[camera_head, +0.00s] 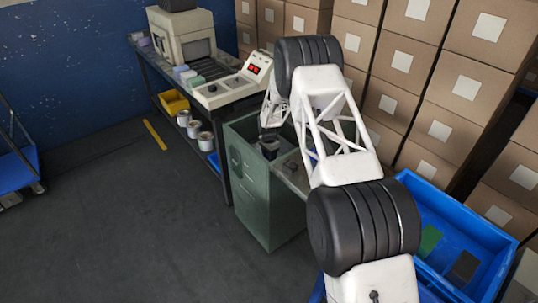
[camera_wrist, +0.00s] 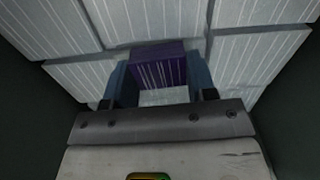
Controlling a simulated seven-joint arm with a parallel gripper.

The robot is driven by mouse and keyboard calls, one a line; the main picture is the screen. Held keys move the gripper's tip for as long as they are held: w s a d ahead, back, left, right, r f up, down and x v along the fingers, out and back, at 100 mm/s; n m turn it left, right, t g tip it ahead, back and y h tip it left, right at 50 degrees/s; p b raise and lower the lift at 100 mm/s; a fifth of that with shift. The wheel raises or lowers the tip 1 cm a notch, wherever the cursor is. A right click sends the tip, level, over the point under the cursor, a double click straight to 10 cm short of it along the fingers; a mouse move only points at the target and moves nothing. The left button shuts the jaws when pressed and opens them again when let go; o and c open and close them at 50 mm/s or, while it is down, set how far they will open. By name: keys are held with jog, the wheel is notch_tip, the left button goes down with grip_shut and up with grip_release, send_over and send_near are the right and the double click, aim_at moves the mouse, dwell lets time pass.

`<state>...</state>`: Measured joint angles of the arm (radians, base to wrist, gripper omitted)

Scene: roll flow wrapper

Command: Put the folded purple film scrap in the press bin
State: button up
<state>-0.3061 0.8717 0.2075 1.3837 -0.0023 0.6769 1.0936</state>
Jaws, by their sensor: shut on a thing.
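The folded purple film scrap (camera_wrist: 157,66) is a dark purple block with pale stripes in the wrist view. My gripper (camera_wrist: 160,82) is shut on it, with one blue-grey finger at each side. Below the scrap lie pale striped blocks, with dark walls to the left and right. I cannot tell whether the scrap touches the blocks. In the head view, the press bin seems to be the green box (camera_head: 262,195) with an open top. My arm's end reaches down at this box, and the scrap is hidden there.
A dark bench with a wrapping machine (camera_head: 190,38) and control box (camera_head: 235,85) stands left of the green box. A blue crate (camera_head: 455,215) with green and dark pieces is at right. Stacked cartons (camera_head: 410,75) line the back.

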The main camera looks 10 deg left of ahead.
jog(key=shift+f, duration=0.15)
jog(key=o, duration=0.9)
jog(key=shift+r, duration=6.2)
